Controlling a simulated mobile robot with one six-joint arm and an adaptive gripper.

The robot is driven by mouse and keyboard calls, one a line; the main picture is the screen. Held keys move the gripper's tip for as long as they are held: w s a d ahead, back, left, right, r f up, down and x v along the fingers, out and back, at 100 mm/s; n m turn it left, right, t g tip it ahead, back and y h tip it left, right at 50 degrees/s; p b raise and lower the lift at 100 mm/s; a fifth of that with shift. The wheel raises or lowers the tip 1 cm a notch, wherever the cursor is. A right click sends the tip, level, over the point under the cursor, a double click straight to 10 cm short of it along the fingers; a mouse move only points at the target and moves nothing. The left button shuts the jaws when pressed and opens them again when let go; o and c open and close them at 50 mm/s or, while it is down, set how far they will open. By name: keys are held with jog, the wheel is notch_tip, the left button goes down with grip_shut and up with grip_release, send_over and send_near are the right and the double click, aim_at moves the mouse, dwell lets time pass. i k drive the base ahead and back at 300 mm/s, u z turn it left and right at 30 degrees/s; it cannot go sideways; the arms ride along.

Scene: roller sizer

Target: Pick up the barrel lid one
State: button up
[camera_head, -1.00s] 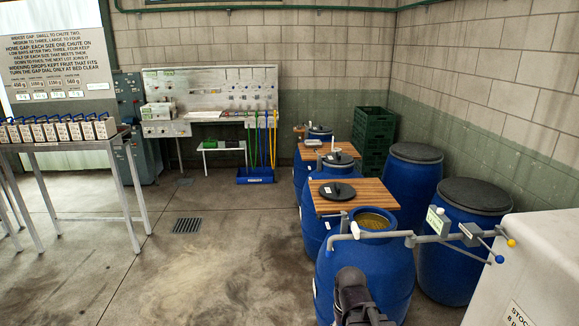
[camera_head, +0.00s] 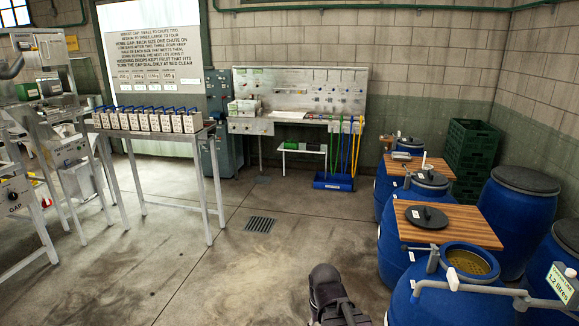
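A round dark lid with a small knob (camera_head: 427,217) lies flat on a striped wooden board (camera_head: 470,232) at the right. The board rests beside the open mouth of the nearest blue barrel (camera_head: 440,305), which holds a yellowish content. I cannot read which lid is number one. The dark end of my arm, with my gripper (camera_head: 328,290), shows at the bottom middle, over the floor and left of the barrels. Its fingers cannot be made out, and no lid shows in it.
Closed blue barrels (camera_head: 518,225) stand along the right wall. A grey pipe with a valve (camera_head: 480,285) crosses the near barrel. A table of small boxes (camera_head: 150,135) and machinery (camera_head: 20,200) stand left. A workbench (camera_head: 290,122) is at the back. The middle floor is clear.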

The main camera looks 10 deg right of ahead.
aim_at(425, 216)
jog(key=u, duration=0.4)
jog(key=i, duration=1.8)
jog(key=z, duration=0.3)
jog(key=i, duration=0.85)
jog(key=z, duration=1.05)
jog(key=i, duration=0.95)
jog(key=z, duration=0.5)
